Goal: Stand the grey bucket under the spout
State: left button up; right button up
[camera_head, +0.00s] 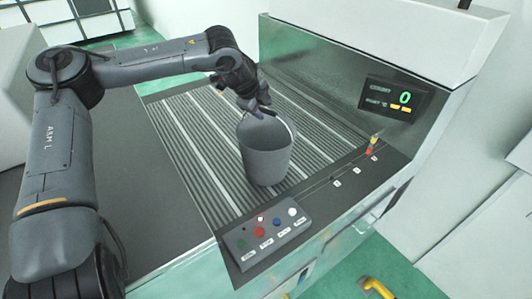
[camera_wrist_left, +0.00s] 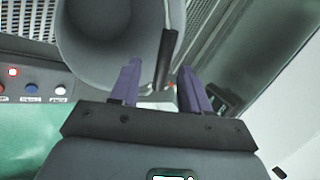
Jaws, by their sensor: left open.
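The grey bucket (camera_head: 266,158) stands upright on the slatted grate (camera_head: 205,140) in the head view. It also fills the top middle of the left wrist view (camera_wrist_left: 95,45). Its thin wire handle shows at the rim, with a dark grip (camera_wrist_left: 166,52) in the wrist view. My left gripper (camera_head: 261,106) is at the bucket's far rim, open. In the wrist view its two purple fingers (camera_wrist_left: 160,68) are spread, with the dark grip appearing between them. I cannot tell whether they touch it. I cannot make out a spout. My right gripper is out of view.
A control box (camera_head: 262,236) with coloured buttons sits at the grate's near edge. A display panel (camera_head: 395,100) reading 0 is on the wall behind the grate. A small red and yellow lever (camera_head: 372,146) stands on the right ledge. The grate's left part is clear.

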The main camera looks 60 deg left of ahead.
aim_at(266, 110)
pick_arm(q)
jog(key=shift+p+x, duration=0.6)
jog(key=shift+x, duration=1.5)
jog(key=shift+w+r, duration=0.15)
grip_shut()
